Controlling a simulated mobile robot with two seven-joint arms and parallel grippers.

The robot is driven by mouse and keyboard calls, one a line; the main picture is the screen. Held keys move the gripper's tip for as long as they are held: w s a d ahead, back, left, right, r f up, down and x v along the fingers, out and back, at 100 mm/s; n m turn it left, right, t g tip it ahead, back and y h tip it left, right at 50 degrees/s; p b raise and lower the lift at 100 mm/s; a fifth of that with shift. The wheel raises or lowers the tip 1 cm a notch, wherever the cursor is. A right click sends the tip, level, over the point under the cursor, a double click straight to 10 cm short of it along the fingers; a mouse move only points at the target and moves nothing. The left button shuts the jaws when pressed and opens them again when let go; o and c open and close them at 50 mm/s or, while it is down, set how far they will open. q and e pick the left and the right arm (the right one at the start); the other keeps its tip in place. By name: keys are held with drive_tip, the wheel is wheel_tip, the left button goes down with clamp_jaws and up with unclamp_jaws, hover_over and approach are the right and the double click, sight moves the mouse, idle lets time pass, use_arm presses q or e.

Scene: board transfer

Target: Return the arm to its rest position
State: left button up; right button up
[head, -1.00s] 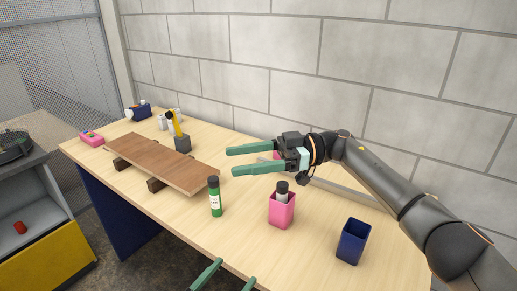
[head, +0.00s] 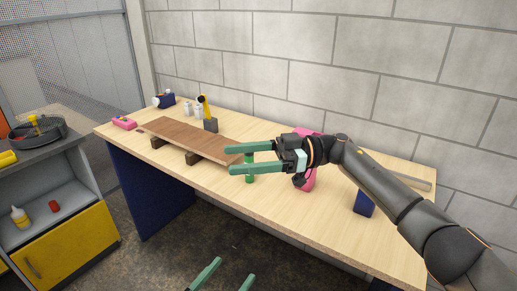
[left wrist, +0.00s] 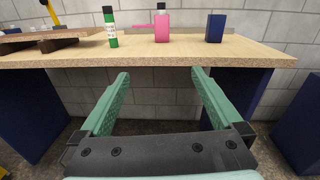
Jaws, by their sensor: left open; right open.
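My right gripper (head: 229,159) is open and empty in the head view, held out over the bench. My left gripper (head: 235,268) is low at the bottom edge, in front of the bench. In the left wrist view its fingers (left wrist: 160,73) are spread with nothing between them, below the bench's front edge. The brown board (head: 185,137) lies across dark wooden blocks on the bench. It also shows at the upper left of the left wrist view (left wrist: 45,36).
The wooden bench (head: 300,213) stands against a block wall. A green bottle (left wrist: 111,32), a pink container (left wrist: 162,30) with a black-capped item and a blue container (left wrist: 215,28) stand on it. A grey-and-yellow cabinet (head: 72,240) is at left. Open floor (head: 160,262) lies in front.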

drive_tip(key=s+d+f+m+t+h, duration=0.1)
drive_tip(key=d+f+m+t+h, duration=0.2)
drive_tip(key=f+m+t, duration=0.65)
drive_tip(key=s+d+f+m+t+h, duration=0.1)
drive_tip(key=d+f+m+t+h, duration=0.1)
drive_tip(key=f+m+t, duration=0.8)
use_arm(q)
drive_tip(key=s+a+f+m+g+y, duration=0.3)
drive_tip(key=s+a+f+m, duration=0.2)
drive_tip(key=m, duration=1.1)
drive_tip(key=s+a+f+m+g+y, duration=0.3)
drive_tip(key=s+a+f+m, duration=0.2)
drive_tip(key=s+f+m, duration=0.5)
wheel_tip(320, 180, down, 4)
drive_tip(key=m, duration=0.6)
drive_tip(key=shift+s+m+y, duration=0.3)
drive_tip(key=shift+y, duration=0.1)
use_arm(e)
drive_tip(key=s+d+f+g+h, duration=0.2)
drive_tip(key=s+d+f+h, duration=0.3)
drive_tip(key=s+f, duration=0.6)
drive_tip(key=s+d+f+g+h, duration=0.3)
drive_tip(key=s+d+f+h, duration=0.2)
drive_tip(key=s+d+f, duration=0.5)
wheel_tip(320, 180, down, 3)
drive_tip(key=shift+s+d+f+g, duration=0.2)
drive_tip(key=shift+s+g, duration=0.15)
drive_tip(key=shift+s, duration=0.8)
